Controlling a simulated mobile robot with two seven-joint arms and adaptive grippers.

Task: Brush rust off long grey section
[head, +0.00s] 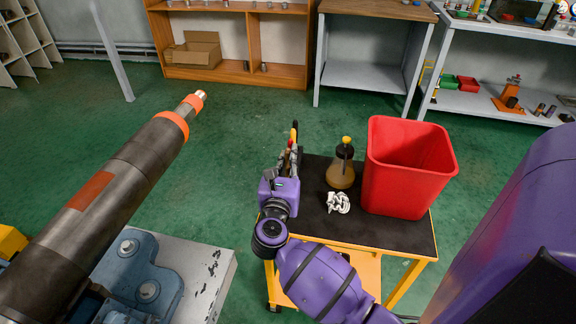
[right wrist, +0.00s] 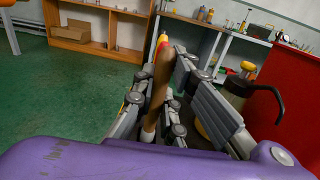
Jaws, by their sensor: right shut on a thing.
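The long grey pipe section (head: 130,170) slants up across the left of the head view. It has an orange-brown rust patch (head: 89,192) on its upper side, orange rings and a coppery tip at its far end. A blue vise (head: 140,275) is below it. My right gripper (head: 291,158) is over the left edge of the cart, to the right of the pipe and apart from it. It is shut on a wooden-handled tool (right wrist: 158,88), which has a red band and a yellow end in the right wrist view. Bristles cannot be made out. My left gripper is not in view.
A yellow cart with a black top (head: 424,236) carries a red bin (head: 410,170), a brown bottle with a yellow cap (head: 341,168) and a crumpled white cloth (head: 337,202). Shelves stand at the back. Green floor lies open between pipe and cart.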

